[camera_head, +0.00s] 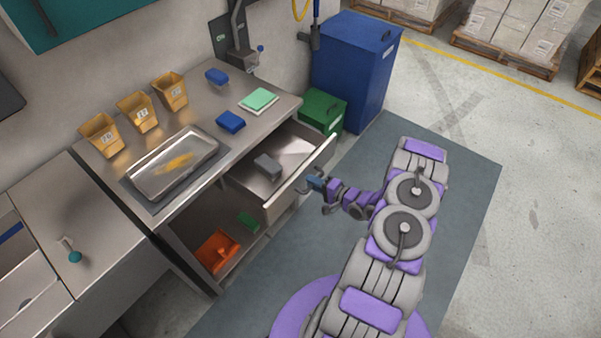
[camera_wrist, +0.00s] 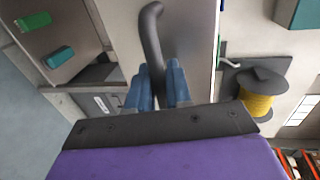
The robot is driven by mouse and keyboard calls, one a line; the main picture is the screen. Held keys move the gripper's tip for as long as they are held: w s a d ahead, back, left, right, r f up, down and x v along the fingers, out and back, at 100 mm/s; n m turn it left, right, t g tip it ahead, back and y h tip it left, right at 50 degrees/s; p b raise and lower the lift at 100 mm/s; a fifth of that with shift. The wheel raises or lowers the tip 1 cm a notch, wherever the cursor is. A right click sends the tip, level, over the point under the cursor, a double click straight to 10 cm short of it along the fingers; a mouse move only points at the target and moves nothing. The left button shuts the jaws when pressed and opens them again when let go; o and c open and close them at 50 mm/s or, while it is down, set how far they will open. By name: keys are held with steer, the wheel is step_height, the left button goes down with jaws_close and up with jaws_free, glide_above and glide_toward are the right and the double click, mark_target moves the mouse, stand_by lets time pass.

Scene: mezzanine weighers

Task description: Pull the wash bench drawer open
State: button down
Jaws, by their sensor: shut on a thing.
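The wash bench (camera_head: 232,162) has a steel top and stands left of my arm. Its drawer (camera_head: 282,199) is out of the bench, with its inside showing and a grey block (camera_head: 268,166) lying in it. The drawer's dark bent bar handle (camera_wrist: 152,38) rises between my fingers in the wrist view. My gripper (camera_head: 313,184) is at the outer face of the drawer front. In the wrist view my gripper (camera_wrist: 158,82) has its blue fingers shut on the handle, one on each side. The grip's lower part is hidden by the gripper body.
An open shelf below the drawer holds an orange bin (camera_head: 217,252) and a green block (camera_head: 249,222). A green box (camera_head: 322,111) and a tall blue bin (camera_head: 354,68) stand past the bench's far end. Yellow cups (camera_head: 138,112) and a tray (camera_head: 172,165) are on top.

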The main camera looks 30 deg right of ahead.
steer(key=shift+s+d+f, duration=0.1)
steer(key=shift+s+d, duration=0.2)
steer(key=shift+s, duration=0.45)
steer(key=shift+s+d+f, duration=0.1)
steer(key=shift+s+d, duration=0.2)
steer(key=shift+s, duration=0.45)
steer(key=c, duration=1.2)
jaws_free()
steer(key=shift+w+d, duration=0.1)
steer(key=shift+r, duration=0.1)
steer(key=p+v, duration=0.2)
steer(key=v, duration=1.5)
steer(key=shift+s+d, duration=0.1)
steer(key=shift+s, duration=0.1)
steer(key=shift+w+d, duration=0.1)
